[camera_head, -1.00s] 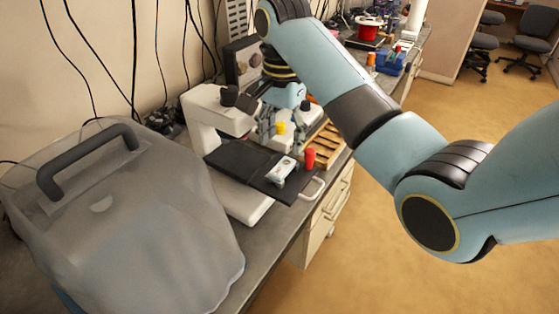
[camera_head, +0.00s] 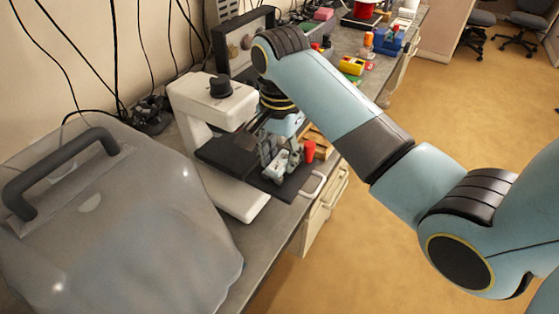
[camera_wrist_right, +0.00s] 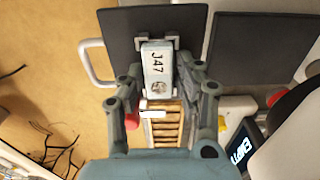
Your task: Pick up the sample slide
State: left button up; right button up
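The sample slide (camera_wrist_right: 158,68) is a small pale block marked "J47". It lies on a black plate (camera_wrist_right: 125,30) in the right wrist view, against a small grey holder. In the head view the right gripper (camera_head: 280,158) reaches down over the plate and largely hides the slide. My left gripper is not in view.
A red cylinder (camera_head: 309,151) stands right beside the plate, near a wooden rack (camera_wrist_right: 167,125). A large covered case (camera_head: 115,230) fills the left. Coloured items stand farther back on the bench.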

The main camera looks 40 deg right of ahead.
jog(key=c, duration=0.4)
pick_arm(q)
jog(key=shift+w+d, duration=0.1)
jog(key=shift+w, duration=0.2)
pick_arm(e)
grip_shut()
